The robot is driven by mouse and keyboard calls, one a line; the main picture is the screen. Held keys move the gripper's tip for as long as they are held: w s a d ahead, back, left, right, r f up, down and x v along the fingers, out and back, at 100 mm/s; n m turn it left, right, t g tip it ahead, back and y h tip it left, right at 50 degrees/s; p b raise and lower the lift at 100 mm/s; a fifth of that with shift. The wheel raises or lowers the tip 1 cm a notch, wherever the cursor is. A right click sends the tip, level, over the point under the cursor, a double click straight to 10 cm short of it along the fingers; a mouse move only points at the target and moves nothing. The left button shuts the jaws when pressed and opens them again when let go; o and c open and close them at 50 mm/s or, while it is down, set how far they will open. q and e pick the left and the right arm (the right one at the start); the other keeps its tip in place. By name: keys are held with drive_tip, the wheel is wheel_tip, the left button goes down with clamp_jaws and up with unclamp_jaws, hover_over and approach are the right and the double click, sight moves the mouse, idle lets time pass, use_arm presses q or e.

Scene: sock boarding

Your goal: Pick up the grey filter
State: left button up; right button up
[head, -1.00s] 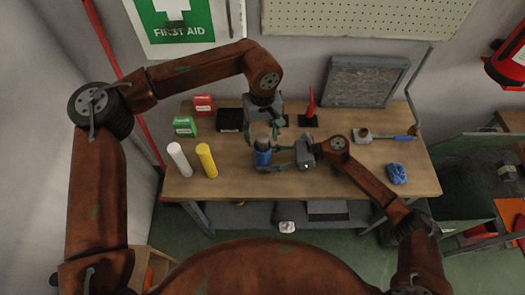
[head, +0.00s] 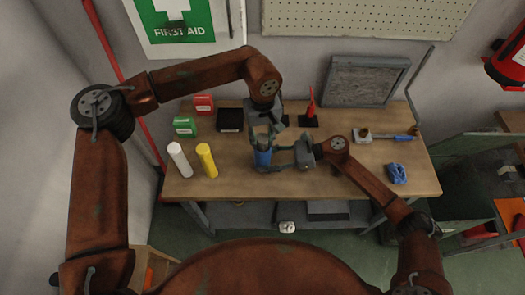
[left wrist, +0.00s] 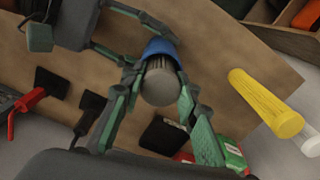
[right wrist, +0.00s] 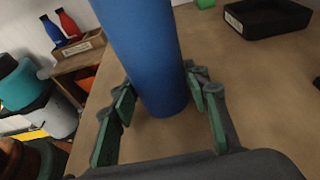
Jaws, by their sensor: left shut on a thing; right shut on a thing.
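The grey filter (left wrist: 162,86) is a ribbed grey cylinder standing in the top of a blue housing (head: 263,158) on the workbench (head: 320,182). Its round end faces me in the left wrist view, with the blue rim (left wrist: 160,47) behind it. My left gripper (head: 264,138) comes from above and is shut on the filter, one finger on each side. My right gripper (head: 279,157) comes from the right and is shut on the blue housing, which stands upright between its fingers in the right wrist view (right wrist: 150,60). The filter's lower part is hidden inside the housing.
Green (head: 184,126) and red (head: 204,104) boxes and a black tray (head: 230,119) lie behind. A red tool (head: 311,103), a framed panel (head: 365,81) and a blue item (head: 397,173) are right.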

use_arm(q)
clamp_jaws()
wheel_tip(320, 180, up, 18)
idle(0.3)
use_arm(e)
drive_tip(key=o, duration=0.9)
drive_tip(key=shift+o, duration=0.2)
drive_tip(key=v, duration=1.2)
